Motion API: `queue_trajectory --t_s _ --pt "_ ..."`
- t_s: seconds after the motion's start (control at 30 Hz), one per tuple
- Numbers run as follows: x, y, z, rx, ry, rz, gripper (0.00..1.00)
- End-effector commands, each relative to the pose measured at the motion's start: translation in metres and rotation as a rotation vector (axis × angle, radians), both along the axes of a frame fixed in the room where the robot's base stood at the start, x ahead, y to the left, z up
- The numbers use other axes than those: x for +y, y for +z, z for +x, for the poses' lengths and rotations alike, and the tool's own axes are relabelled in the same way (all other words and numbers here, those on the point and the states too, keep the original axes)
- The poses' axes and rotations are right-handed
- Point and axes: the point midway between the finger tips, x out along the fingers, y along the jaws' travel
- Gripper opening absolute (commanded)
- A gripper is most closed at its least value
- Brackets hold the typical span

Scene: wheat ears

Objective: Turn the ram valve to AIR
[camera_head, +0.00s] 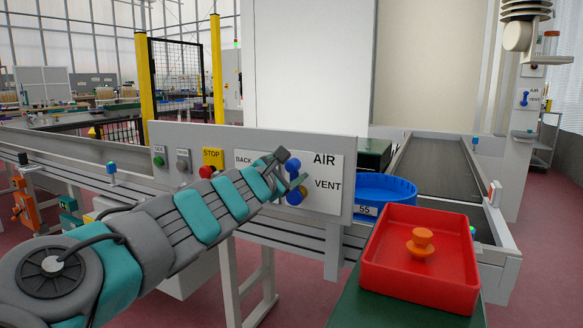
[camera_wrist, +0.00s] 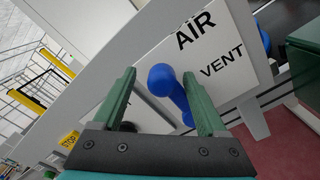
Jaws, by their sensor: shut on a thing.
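A valve with a blue handle (camera_head: 295,196) sits on the grey panel, beside the printed words AIR (camera_head: 324,159) and VENT (camera_head: 327,184). Its rounded blue knob also shows in the wrist view (camera_wrist: 162,77). My gripper (camera_head: 285,168) reaches the panel from the left and is shut on the blue handle, with the green fingers (camera_wrist: 160,76) on either side of it. My gripper hides part of the handle in the head view, so its exact setting is hard to tell. A second blue-handled valve (camera_head: 525,98) with AIR and VENT labels is on the right-hand post.
The panel (camera_head: 350,205) also carries a red button (camera_head: 206,172) under a yellow STOP label. A blue tub (camera_head: 385,187) marked 55 and a red tray (camera_head: 420,290) holding an orange knobbed piece (camera_head: 421,240) stand to the right. A conveyor (camera_head: 440,165) runs behind them.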

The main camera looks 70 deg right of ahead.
Motion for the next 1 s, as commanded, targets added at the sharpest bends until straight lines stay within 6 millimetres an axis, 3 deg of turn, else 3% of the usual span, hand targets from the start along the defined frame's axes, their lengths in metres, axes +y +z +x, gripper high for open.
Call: queue_trajectory --t_s 0.27,1.0 --pt "0.006 0.002 0.001 -0.002 0.001 -0.001 0.69" --pt "0.069 0.001 0.006 -0.002 0.006 -0.001 0.69"
